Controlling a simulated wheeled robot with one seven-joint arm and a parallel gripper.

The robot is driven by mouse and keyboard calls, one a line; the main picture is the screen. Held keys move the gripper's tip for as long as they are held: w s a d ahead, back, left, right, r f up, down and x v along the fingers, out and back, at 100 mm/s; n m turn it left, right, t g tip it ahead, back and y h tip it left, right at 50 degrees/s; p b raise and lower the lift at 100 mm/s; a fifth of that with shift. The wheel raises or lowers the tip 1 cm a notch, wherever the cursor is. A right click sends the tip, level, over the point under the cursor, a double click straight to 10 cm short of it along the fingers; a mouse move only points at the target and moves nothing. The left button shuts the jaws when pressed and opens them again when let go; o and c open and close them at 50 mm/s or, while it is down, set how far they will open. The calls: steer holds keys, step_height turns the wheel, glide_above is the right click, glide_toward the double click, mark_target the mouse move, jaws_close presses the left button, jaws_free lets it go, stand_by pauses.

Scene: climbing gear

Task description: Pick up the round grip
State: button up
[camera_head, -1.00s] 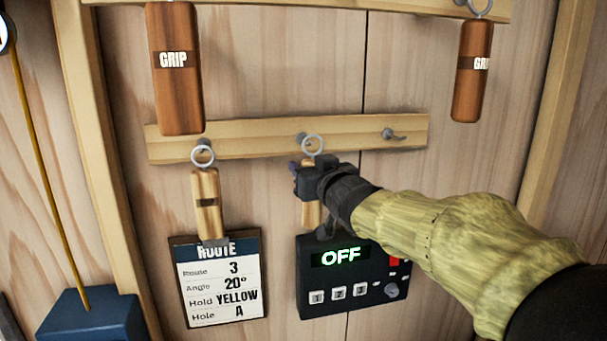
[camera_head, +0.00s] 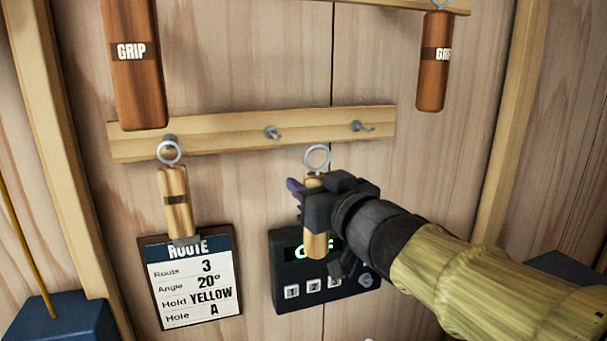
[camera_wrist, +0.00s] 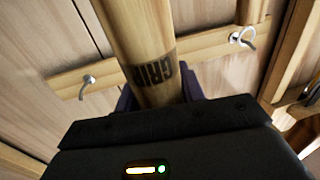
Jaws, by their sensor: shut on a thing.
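The round grip (camera_head: 316,245) is a pale wooden cylinder with a metal ring on top. My gripper (camera_head: 312,200) is shut around its upper part and holds it off the rail, in front of the control box. In the wrist view the round grip (camera_wrist: 143,50) fills the middle, with dark "GRIP" lettering, between purple fingers (camera_wrist: 158,95). Its ring shows above my gripper in the head view, clear of the hooks. Part of its body is hidden by my gripper.
A wooden rail (camera_head: 225,137) has two empty hooks; another pale grip (camera_head: 175,200) hangs at its left. Darker grips (camera_head: 137,75) and (camera_head: 433,65) hang above. A route card (camera_head: 192,280) and a control box (camera_head: 290,262) are below.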

steer(key=shift+s+d+r+p, duration=0.35)
steer(key=shift+s+p, duration=0.25)
steer(key=shift+p, duration=0.5)
steer(key=shift+s+f+p, duration=0.2)
steer(key=shift+f+p, duration=0.05)
steer(key=shift+p, duration=0.1)
stand_by(0.5)
